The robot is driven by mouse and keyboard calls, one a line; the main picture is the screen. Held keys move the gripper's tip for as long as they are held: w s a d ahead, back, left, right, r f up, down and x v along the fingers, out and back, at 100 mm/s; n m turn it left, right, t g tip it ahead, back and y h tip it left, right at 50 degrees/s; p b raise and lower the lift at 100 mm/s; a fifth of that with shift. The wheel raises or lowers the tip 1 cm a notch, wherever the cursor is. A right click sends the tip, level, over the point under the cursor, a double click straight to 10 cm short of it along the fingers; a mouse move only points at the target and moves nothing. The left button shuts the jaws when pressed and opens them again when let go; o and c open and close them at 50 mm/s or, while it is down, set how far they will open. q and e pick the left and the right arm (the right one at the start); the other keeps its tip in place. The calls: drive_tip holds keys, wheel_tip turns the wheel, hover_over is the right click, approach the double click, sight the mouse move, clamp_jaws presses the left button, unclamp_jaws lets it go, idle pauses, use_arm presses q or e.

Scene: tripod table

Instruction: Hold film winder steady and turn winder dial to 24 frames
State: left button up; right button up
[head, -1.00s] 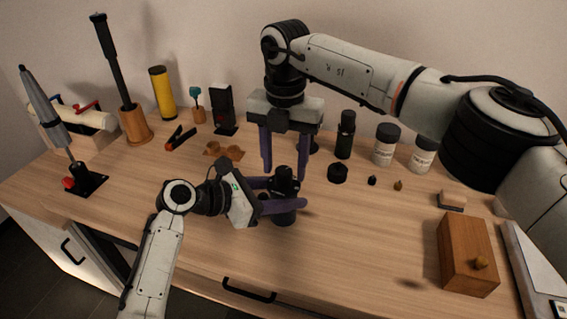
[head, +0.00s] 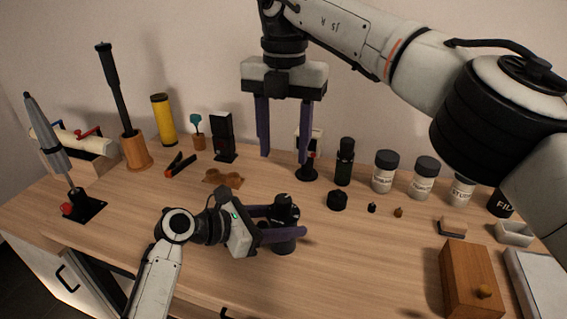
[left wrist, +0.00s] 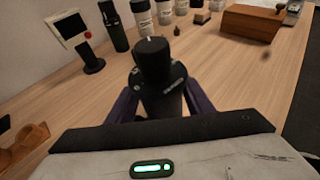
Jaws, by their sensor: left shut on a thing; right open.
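The film winder (head: 285,212) is a black upright cylinder on the wooden table, with a narrower dial (left wrist: 152,57) on top. It shows from close up in the left wrist view (left wrist: 161,98). My left gripper (head: 290,222) is shut on the winder's body, one purple finger on each side. In the wrist view the dial top is uncovered, with a small white mark on it. My right gripper (head: 284,143) is open and empty, its fingers pointing down, above and behind the winder and apart from it. I cannot read any frame number on the dial.
Behind the winder stand a small screen on a stand (head: 309,155), a black bottle (head: 345,162) and labelled jars (head: 384,172). A round black cap (head: 337,200) lies to the right. A wooden box (head: 468,278) is at front right. The table right of the winder is mostly clear.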

idle(0.4)
use_arm(q)
drive_tip(key=o, duration=1.3)
